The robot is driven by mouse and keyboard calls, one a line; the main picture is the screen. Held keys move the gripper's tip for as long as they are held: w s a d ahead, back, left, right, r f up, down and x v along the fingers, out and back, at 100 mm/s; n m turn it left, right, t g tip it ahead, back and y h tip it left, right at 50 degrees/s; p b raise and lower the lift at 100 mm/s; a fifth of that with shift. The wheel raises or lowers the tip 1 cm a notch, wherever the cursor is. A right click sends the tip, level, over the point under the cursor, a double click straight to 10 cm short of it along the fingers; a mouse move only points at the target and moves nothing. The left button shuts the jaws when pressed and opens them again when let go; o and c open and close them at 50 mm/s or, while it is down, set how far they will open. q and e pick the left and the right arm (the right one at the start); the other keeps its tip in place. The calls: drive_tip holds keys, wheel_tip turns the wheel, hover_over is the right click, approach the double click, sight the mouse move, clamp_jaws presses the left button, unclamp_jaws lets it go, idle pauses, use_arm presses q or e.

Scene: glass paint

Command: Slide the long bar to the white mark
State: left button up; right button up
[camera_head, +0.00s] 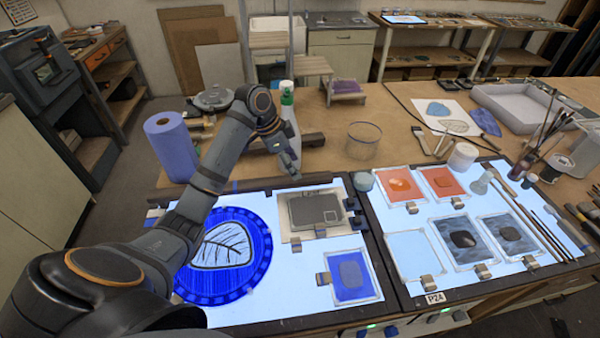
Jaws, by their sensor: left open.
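A long dark bar (240,186) lies along the back edge of the left light panel, with a dark block at its right end. A shorter dark bar piece (313,140) shows on the table behind my left gripper, partly hidden by it; I cannot tell which is the task's bar. My left gripper (292,162) is open and empty, pointing down above the back edge of the left light panel (300,300). I cannot make out contact with either bar. I cannot pick out the white mark. My right gripper is not in view.
A blue round glass piece (225,255) lies under my left arm. A grey framed panel (318,209) is close in front of the gripper. A white-and-green bottle (287,110), blue paper roll (171,146) and clear jar (363,141) stand behind. Framed glass samples cover the right light panel.

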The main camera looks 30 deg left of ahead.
sight(303, 177)
use_arm(q)
drive_tip(key=x, duration=0.4)
drive_tip(key=shift+w+d+f+p, duration=0.15)
drive_tip(key=shift+d+p, duration=0.1)
drive_tip(key=shift+p, duration=0.15)
drive_tip(key=shift+f, duration=0.55)
drive_tip(key=shift+c, duration=0.5)
clamp_jaws()
